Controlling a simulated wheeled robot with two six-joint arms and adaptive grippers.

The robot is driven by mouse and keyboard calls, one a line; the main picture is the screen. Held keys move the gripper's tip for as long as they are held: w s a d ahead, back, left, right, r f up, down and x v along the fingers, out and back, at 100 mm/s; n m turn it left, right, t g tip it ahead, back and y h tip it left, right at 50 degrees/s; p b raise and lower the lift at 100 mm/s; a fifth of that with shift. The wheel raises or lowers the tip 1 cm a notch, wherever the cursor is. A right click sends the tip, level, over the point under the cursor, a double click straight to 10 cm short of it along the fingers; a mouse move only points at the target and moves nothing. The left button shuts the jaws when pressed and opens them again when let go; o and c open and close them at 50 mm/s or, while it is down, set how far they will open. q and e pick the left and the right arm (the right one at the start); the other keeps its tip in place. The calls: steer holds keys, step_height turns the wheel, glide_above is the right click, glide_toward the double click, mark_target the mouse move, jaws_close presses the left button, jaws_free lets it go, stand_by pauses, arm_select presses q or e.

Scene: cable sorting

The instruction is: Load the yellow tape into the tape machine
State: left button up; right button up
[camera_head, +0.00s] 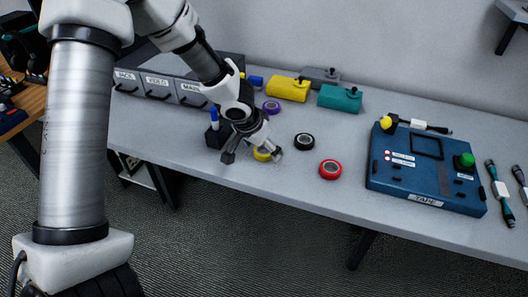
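The yellow tape (262,155) lies on the grey table, partly hidden behind my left gripper. My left gripper (252,154) points down over it, with its two fingers apart, one to the left of the tape and one at its right. I cannot tell whether a finger touches the tape. The tape machine (416,190) is a blue box labelled TAPE at the right of the table. It has a dark square recess on top, a yellow knob at the back left and a green button at the right. My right gripper is not in view.
A red tape (330,169), a black tape (304,142) and a purple tape (271,107) lie near the gripper. Yellow (288,89) and teal (340,98) boxes stand behind. Labelled drawers (160,87) are at back left. Cables (499,190) lie right of the machine.

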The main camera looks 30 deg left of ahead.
arm_select(q)
steer(key=shift+s, duration=0.15)
steer(key=c, duration=1.2)
steer(key=shift+o, duration=0.2)
